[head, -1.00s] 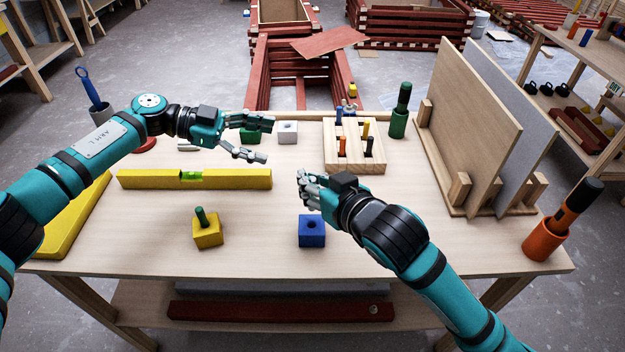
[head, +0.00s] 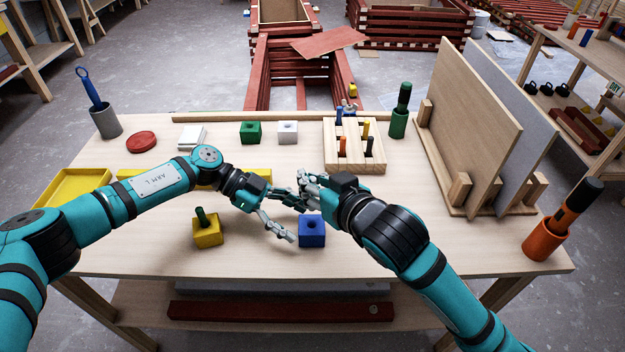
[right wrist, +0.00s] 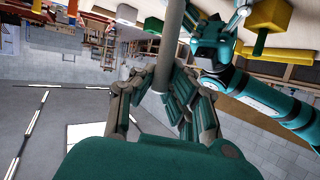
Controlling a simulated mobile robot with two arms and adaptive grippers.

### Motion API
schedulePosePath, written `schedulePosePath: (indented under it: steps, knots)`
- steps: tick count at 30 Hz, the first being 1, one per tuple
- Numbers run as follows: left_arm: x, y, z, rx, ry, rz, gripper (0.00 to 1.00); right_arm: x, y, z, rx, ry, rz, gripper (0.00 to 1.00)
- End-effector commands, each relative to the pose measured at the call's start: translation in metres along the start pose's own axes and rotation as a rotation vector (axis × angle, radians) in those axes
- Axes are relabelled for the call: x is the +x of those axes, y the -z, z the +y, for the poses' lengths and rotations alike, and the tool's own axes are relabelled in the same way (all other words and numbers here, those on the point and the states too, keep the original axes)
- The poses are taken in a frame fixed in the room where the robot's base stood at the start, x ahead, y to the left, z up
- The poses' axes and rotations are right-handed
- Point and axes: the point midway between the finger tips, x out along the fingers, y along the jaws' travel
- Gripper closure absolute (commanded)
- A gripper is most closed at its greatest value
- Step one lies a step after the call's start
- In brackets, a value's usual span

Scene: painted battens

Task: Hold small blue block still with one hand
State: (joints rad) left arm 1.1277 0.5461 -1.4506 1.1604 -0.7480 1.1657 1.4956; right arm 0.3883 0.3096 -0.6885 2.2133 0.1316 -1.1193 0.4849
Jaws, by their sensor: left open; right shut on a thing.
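The small blue block (head: 312,232), with a hole in its top, sits on the table near the front middle. My left gripper (head: 297,220) is open at the block, one finger by its left side and the other near its back edge. I cannot tell whether they touch it. My right gripper (head: 308,186) is above and behind the block, shut on a thin grey rod (right wrist: 165,45) that shows clearly in the right wrist view. The rod's far end is out of that picture. In that view my left gripper is near the top right.
A yellow block (head: 207,232) with a green peg stands left of the blue one. A peg rack (head: 355,160), green block (head: 251,133) and white block (head: 287,132) are farther back. My left arm covers part of a yellow batten.

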Motion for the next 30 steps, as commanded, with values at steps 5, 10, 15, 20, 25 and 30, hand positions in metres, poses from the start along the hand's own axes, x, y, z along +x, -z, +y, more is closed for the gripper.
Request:
schedulePosePath:
  steps: [5, 10, 15, 20, 25, 30]
  knots:
    - [0.023, 0.0, 0.0, 0.0, 0.0, 0.001, 0.31, 0.0, 0.0, 0.0, 0.0, 0.0, 0.0, 1.0]
    - [0.034, 0.0, 0.0, -0.001, 0.0, 0.0, 0.31, 0.0, 0.0, 0.0, 0.0, 0.0, 0.0, 1.0]
    - [0.037, 0.0, 0.0, -0.001, 0.001, 0.0, 0.31, 0.0, 0.0, 0.0, 0.0, 0.0, 0.0, 1.0]
    - [0.037, 0.0, 0.0, -0.001, 0.001, 0.0, 0.31, 0.0, 0.0, 0.0, 0.0, 0.0, 0.0, 1.0]
    - [0.037, 0.0, 0.0, -0.001, 0.001, 0.0, 0.48, 0.0, 0.0, 0.0, 0.0, 0.0, 0.0, 1.0]
    - [0.037, 0.0, 0.0, -0.001, 0.001, 0.0, 0.66, 0.0, 0.0, 0.0, 0.0, 0.0, 0.0, 1.0]
